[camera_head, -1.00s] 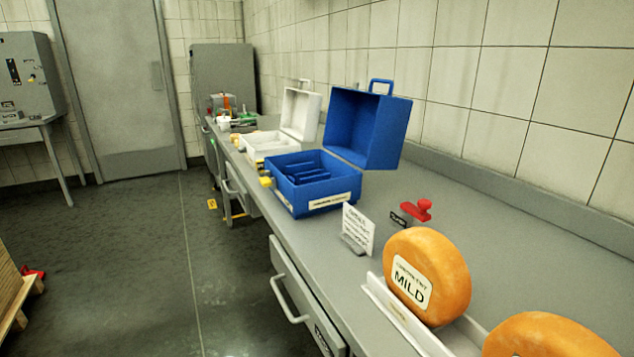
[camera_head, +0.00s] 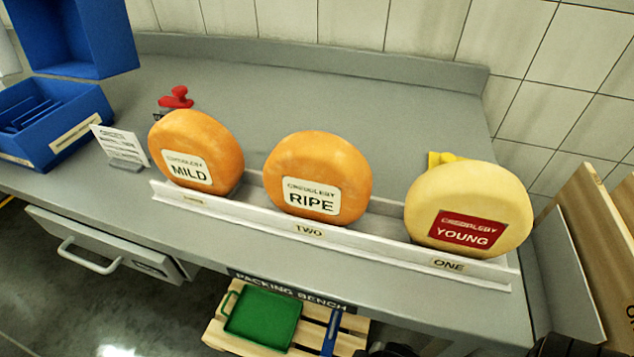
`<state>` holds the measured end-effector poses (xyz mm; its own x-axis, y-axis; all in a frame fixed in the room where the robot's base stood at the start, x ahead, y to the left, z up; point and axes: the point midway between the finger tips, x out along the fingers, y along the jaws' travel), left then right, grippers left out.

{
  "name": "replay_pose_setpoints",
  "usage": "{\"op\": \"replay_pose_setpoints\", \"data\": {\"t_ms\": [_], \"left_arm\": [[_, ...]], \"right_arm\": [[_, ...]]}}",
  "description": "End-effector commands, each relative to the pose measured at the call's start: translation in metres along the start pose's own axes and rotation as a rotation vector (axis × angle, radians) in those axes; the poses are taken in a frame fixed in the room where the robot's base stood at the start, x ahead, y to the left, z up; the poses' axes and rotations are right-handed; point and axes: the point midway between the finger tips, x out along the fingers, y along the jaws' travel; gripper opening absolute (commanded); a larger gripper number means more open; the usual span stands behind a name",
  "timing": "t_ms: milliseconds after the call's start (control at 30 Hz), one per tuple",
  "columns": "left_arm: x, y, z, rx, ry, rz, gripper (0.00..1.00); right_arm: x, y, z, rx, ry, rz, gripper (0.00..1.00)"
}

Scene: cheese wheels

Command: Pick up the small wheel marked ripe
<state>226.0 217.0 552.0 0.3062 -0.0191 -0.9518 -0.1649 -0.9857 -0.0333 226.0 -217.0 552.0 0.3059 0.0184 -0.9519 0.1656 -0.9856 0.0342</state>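The wheel marked RIPE (camera_head: 318,170) is orange with a cream label and stands upright in the middle of a white rack (camera_head: 378,243), above the tag TWO. To its left stands an orange wheel marked MILD (camera_head: 200,148), tilted a little. To its right stands a pale yellow wheel marked YOUNG (camera_head: 470,205) with a red label, above the tag ONE. The three wheels stand apart from each other. Neither of my grippers can be made out; only dark shapes show at the bottom right edge.
The rack stands along the front of a grey bench (camera_head: 340,85). An open blue case (camera_head: 50,125), a sign card (camera_head: 120,145) and a red-handled stamp (camera_head: 176,97) are at left. A green tray (camera_head: 262,318) lies on a pallet below. Wooden boards (camera_head: 590,235) stand at right.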

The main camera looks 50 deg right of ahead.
Motion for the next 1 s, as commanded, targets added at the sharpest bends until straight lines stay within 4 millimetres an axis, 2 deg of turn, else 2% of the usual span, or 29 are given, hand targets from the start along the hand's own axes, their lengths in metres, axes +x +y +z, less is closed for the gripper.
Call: {"op": "replay_pose_setpoints", "data": {"t_ms": [400, 867, 1000], "left_arm": [[-0.0001, 0.0017, -0.0004, -0.006, 0.001, 0.005, 0.43], [0.0000, -0.0021, 0.0004, 0.007, -0.001, -0.005, 0.43], [0.0000, -0.0021, 0.0005, 0.007, -0.001, -0.006, 0.43]], "right_arm": [[-0.0001, -0.0015, -0.0004, 0.005, 0.001, -0.004, 0.43], [0.0000, 0.0006, 0.0001, -0.002, 0.000, 0.002, 0.87], [0.0000, 0.0014, 0.0003, -0.005, -0.001, 0.004, 0.88]]}}
